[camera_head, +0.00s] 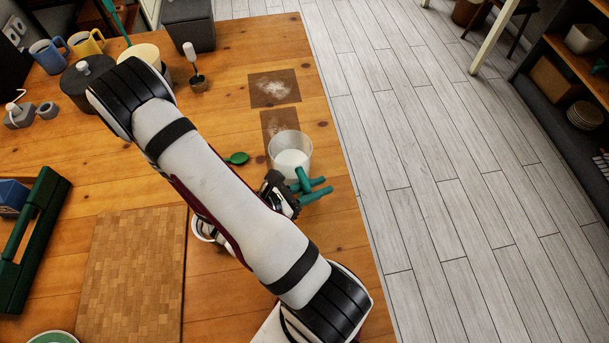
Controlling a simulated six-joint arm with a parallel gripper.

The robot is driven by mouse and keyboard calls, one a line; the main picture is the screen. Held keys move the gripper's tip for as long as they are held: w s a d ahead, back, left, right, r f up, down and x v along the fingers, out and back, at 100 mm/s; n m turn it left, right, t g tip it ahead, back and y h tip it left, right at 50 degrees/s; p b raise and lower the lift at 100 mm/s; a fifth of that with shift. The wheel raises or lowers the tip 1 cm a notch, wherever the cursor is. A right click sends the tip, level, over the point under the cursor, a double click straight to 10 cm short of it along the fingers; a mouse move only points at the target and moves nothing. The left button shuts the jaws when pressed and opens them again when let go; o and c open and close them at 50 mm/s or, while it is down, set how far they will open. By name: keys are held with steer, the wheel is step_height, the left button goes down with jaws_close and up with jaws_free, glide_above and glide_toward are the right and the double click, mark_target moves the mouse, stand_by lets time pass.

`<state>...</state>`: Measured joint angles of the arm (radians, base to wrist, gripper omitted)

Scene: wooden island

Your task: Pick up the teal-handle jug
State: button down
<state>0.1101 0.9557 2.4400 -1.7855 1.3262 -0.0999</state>
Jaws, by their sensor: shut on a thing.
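The jug (291,150) is a clear, see-through vessel with white contents, near the right edge of the wooden table. Its teal handle (302,178) is on the near side, facing my gripper. My gripper (307,189) is shut on the handle, just below the jug in the picture. Teal bars stick out to the right there, and I cannot tell which parts are handle and which are fingertips. The jug looks about upright. I cannot tell whether its base touches the table. My arm covers part of the table to the left.
A white cup (203,230) is partly hidden by my arm. A wooden board (130,270) and dark green toolbox-like object (30,245) are at left. The table edge is close right.

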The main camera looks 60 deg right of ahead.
steer(key=shift+r, duration=0.1)
step_height(320, 180, up, 10)
stand_by(0.7)
